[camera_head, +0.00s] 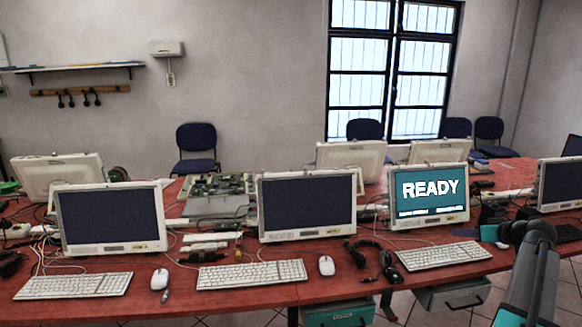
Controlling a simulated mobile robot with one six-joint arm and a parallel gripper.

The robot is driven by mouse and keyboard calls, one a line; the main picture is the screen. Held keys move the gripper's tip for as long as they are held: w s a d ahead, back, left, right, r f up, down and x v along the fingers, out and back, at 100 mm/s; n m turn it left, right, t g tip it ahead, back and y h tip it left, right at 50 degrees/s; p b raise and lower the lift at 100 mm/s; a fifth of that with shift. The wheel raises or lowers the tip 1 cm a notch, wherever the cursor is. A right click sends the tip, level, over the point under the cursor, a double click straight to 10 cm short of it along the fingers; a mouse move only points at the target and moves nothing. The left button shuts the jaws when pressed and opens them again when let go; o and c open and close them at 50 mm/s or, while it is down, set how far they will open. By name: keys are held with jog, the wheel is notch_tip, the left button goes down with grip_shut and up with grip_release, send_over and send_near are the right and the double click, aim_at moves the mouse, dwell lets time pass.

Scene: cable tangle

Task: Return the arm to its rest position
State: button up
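Part of my arm (533,270) shows at the lower right, in front of the red table's right part. A dark rounded joint is at its top, and a grey link runs down to the bottom edge with a teal part at its foot. I see no fingers, so my gripper is not in view. I see nothing held.
A long red table (236,302) carries several monitors, keyboards and mice with loose cables among them. One monitor (430,196) reads READY. Black headphones (368,256) lie near the front edge. Chairs stand behind.

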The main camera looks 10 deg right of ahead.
jog(key=w+a+f+g+y, duration=0.1)
jog(key=w+a+f+g, duration=0.1)
jog(key=a+f, duration=0.85)
jog(key=w+a+f+g+y, duration=0.2)
jog(key=a+f, duration=0.7)
jog(key=f, duration=0.3)
jog(key=s+a+f+g, duration=0.2)
jog(key=s+a+f, duration=0.1)
jog(key=a+f, duration=0.55)
jog(key=s+a+f+g, duration=0.3)
jog(key=a+f, duration=0.5)
jog(key=a, duration=0.1)
jog(key=s+a+f+g, duration=0.4)
jog(key=s+a+f, duration=0.7)
jog(key=s+a, duration=0.25)
jog(key=s+a+f+g+h, duration=0.1)
jog(key=s+a+f+g, duration=0.1)
jog(key=s, duration=0.8)
jog(key=s+a+f+n+g+h, duration=0.1)
jog(key=s+a+f, duration=0.4)
jog(key=s, duration=0.5)
jog(key=shift+a+g+h, duration=0.15)
jog(key=shift+g+h, duration=0.55)
jog(key=shift+g, duration=0.1)
